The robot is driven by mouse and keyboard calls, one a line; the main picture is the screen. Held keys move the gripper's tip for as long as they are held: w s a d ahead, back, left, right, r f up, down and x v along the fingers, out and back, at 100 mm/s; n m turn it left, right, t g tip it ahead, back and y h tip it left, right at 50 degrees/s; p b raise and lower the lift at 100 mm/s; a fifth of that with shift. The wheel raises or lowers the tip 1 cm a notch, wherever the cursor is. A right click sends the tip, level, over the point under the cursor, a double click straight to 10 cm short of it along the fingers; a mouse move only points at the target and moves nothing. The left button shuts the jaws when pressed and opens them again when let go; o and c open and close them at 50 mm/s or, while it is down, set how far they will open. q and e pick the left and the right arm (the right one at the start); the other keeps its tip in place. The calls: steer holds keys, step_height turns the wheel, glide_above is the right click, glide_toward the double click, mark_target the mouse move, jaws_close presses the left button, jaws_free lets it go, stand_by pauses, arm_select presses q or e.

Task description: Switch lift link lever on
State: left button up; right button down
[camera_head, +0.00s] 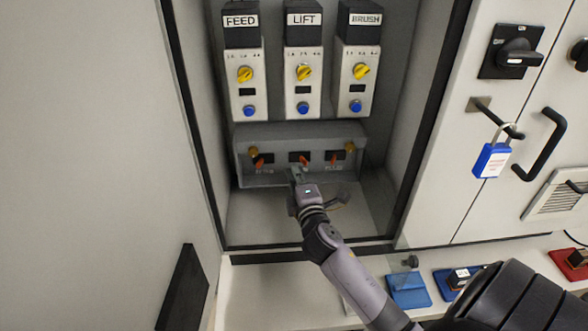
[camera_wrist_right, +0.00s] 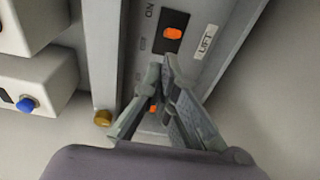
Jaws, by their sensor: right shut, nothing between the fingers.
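The lift link lever is the orange middle lever (camera_head: 305,159) on the low grey link panel (camera_head: 275,178) in the cabinet. In the right wrist view, the orange lever (camera_wrist_right: 173,33) sits in a black slot beside a white LIFT label (camera_wrist_right: 205,40). ON is printed near the slot's upper left. I cannot tell its position for sure. My right gripper (camera_head: 297,171) is shut and empty, just in front of the middle lever. In the right wrist view its fingertips (camera_wrist_right: 165,65) point at the lever, close below it; contact is unclear. My left gripper is out of view.
Orange levers flank it left (camera_head: 261,161) and right (camera_head: 333,160), near brass knobs (camera_head: 253,151). Above stand FEED (camera_head: 241,20), LIFT (camera_head: 304,20) and BRUSH (camera_head: 366,20) modules. Cabinet side walls bound the space. A blue padlock (camera_head: 491,160) hangs to the right.

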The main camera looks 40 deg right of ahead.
steer(key=v, duration=1)
steer(key=shift+s, duration=0.3)
